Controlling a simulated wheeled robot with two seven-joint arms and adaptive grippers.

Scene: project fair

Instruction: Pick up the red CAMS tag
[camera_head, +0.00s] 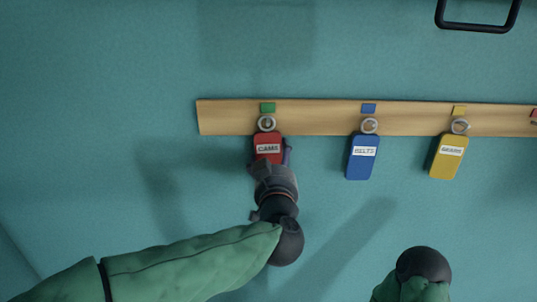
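The red CAMS tag (268,148) hangs by a ring from a hook on the wooden rail (318,116), under a small green marker. Its white label faces me and reads CAMS. My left gripper (270,163) is at the lower end of the red tag, with a finger showing along the tag's right side. The gripper covers the tag's bottom part, and I cannot tell whether the fingers are closed on it. Only the rounded end of my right arm (424,266) shows at the bottom right; its gripper is not visible.
A blue BELTS tag (362,164) and a yellow GEARS tag (447,163) hang from the same rail to the right. A black handle (478,27) is at the top right. The teal surface left of and below the rail is clear.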

